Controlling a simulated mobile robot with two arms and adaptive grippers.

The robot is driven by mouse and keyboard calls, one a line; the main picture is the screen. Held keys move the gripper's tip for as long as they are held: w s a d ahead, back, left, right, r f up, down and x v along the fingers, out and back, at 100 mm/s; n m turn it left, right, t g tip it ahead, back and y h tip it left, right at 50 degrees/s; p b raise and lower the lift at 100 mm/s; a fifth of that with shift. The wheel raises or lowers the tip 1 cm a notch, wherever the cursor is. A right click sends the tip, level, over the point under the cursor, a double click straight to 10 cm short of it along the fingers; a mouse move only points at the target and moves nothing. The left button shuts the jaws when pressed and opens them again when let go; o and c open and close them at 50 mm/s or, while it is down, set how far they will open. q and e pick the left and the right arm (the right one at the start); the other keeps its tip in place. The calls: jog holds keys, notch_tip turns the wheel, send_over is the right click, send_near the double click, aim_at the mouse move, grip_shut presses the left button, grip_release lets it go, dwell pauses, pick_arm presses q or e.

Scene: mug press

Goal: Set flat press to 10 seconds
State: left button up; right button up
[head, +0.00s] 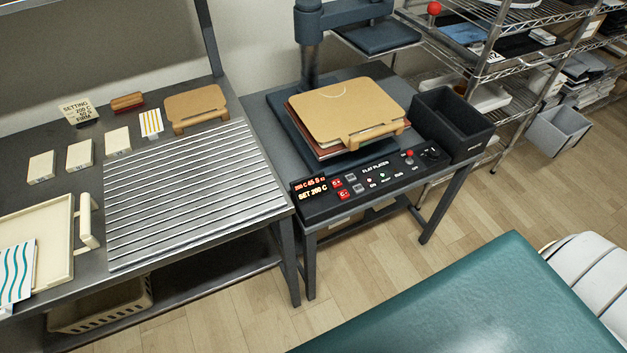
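The flat press (325,50) stands on a dark table in the middle, with its upper arm swung to the back right. Its control panel (375,172) runs along the front edge, labelled FLAT PLATEN. A lit display (310,190) at the panel's left end shows two rows; the lower seems to read SET 200 C, and the upper seems to read 200 C 45 S. Red buttons (343,195) sit beside it. A setting card (77,112) at the back left seems to read 200 C, 10 S, FIRM. Neither of my grippers is in view.
A tan board (355,103) lies on the press bed. A black bin (452,122) is right of the panel. A ribbed metal rack (190,190) covers the left table's right part. A teal padded surface (490,300) fills the front right. Wooden floor lies clear between.

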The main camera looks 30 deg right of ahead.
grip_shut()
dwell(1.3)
